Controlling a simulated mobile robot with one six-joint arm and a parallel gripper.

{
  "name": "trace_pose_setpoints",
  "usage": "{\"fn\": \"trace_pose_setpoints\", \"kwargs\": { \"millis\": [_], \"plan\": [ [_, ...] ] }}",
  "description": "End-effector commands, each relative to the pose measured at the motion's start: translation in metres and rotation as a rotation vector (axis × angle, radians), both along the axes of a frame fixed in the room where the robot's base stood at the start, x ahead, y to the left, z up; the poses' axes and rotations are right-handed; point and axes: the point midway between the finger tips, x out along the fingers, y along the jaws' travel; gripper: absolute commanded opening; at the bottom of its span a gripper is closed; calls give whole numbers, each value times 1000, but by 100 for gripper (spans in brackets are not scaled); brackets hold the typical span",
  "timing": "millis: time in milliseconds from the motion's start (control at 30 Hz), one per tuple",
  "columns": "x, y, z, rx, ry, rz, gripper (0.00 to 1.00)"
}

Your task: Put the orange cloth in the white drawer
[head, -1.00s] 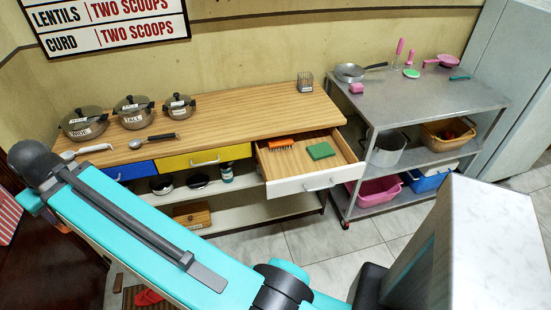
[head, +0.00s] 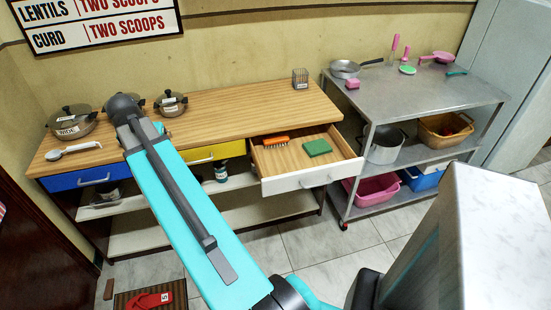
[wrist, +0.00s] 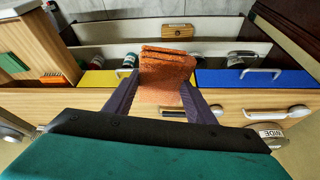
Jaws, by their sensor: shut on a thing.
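My gripper (wrist: 162,88) is shut on the orange cloth (wrist: 166,66) in the wrist view. The cloth is bunched between the fingers, its free part reaching beyond the tips. It is over the front of the counter, near the yellow drawer (wrist: 103,78) and the blue drawer (wrist: 255,79). The white drawer (head: 300,181) is pulled open at the counter's right end in the head view. It holds an orange brush (head: 276,142) and a green sponge (head: 317,147), with bare wood around them. In the head view my arm hides the gripper and cloth.
A wire holder (head: 300,78) is at the back right. A metal rack (head: 420,95) stands right of the open drawer. The counter's middle right is clear.

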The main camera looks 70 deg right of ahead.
Motion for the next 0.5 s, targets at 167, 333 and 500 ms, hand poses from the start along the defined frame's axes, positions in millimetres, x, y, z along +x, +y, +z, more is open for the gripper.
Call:
{"fn": "trace_pose_setpoints", "kwargs": {
  "millis": [167,333,500],
  "plan": [
    [-30,-61,-17,0,2,-195,26],
    [-63,-112,-30,0,2,-377,26],
    [-101,-160,-42,1,2,-556,26]
  ]
}}
